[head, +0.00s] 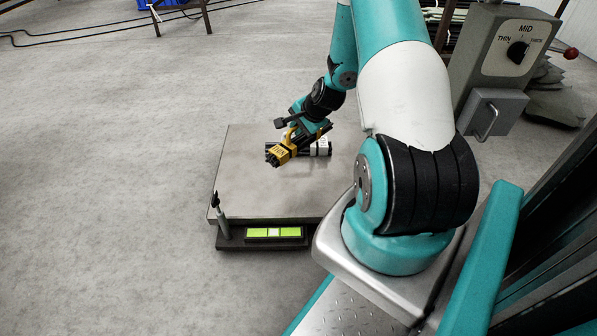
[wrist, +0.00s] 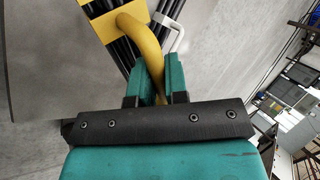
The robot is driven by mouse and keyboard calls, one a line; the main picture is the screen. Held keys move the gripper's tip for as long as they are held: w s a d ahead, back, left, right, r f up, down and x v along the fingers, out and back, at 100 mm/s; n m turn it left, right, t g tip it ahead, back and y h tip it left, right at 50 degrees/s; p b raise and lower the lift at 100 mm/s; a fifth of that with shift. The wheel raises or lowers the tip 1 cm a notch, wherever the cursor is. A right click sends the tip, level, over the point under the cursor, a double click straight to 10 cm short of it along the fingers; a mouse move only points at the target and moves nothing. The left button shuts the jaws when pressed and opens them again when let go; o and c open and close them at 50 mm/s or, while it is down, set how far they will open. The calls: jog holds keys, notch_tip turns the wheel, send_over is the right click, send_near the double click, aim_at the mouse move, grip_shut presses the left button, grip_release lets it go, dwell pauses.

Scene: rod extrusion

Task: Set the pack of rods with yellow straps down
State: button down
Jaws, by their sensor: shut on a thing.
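The pack of rods with yellow straps (head: 284,153) is a bundle of dark rods at the middle of the head view. It lies slanted over a grey platform, and I cannot tell whether it touches anything below. My gripper (head: 303,134) is above it. In the wrist view, the teal fingers of my gripper (wrist: 161,82) are shut on the yellow loop handle of the pack with yellow straps (wrist: 101,20). A second pack of dark rods with white straps (head: 320,148) shows on the platform, partly hidden behind the yellow-strapped pack and my gripper.
The grey platform (head: 245,195) has a green display panel (head: 274,232) and a small dark-topped post (head: 221,216) at its front. Its left part is bare. A grey box with a THIN–MID–THICK dial (head: 518,52) stands at the upper right. Open floor lies left.

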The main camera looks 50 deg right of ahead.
notch_tip(320, 180, down, 17)
jog(key=b, duration=0.8)
jog(key=shift+r, duration=0.15)
jog(key=c, duration=1.1)
grip_release()
jog(key=shift+c, duration=0.2)
